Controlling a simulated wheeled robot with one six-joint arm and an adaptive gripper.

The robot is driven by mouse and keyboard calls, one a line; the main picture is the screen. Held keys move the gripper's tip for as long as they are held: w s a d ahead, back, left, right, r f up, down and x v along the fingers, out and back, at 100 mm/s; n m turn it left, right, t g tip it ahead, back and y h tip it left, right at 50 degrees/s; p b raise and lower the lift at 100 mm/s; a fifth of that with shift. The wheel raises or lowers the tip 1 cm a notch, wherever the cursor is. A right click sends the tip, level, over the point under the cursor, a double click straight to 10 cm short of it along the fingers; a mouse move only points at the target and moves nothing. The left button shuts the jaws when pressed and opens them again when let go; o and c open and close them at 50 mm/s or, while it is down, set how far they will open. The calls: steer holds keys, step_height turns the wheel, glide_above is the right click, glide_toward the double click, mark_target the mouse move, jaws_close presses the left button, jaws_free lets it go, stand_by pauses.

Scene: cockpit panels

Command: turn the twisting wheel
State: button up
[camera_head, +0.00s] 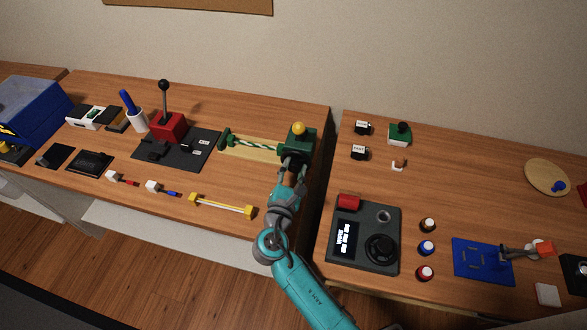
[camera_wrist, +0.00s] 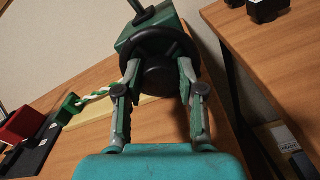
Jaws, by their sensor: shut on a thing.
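The twisting wheel (camera_wrist: 158,40) is a black round wheel on the near face of a green box (camera_head: 299,141). The box stands at the right end of a yellow base with a green-and-white twisted rod (camera_head: 255,143) and carries a yellow ball on top. In the wrist view, my gripper (camera_wrist: 160,78) has one finger on each side of the wheel and is shut on it. In the head view, my gripper (camera_head: 291,172) reaches the near side of the box and mostly hides the wheel.
A black panel with a red lever block (camera_head: 168,127) stands to the left. A yellow-ended bar (camera_head: 222,206) lies in front. A gap (camera_head: 322,175) separates this table from the right one, which holds a dark control panel (camera_head: 363,262) and several small objects.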

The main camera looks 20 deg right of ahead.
steer(key=shift+r+m, duration=0.1)
steer(key=shift+m, duration=1.1)
steer(key=shift+d, duration=0.1)
steer(key=o, duration=1.1)
steer(key=shift+w, duration=0.1)
steer(key=shift+o, duration=0.2)
steer(key=shift+s+a, duration=0.2)
steer(key=shift+s, duration=0.05)
steer(key=v, duration=1.1)
steer(key=shift+s+a, duration=0.1)
steer(key=shift+s, duration=0.1)
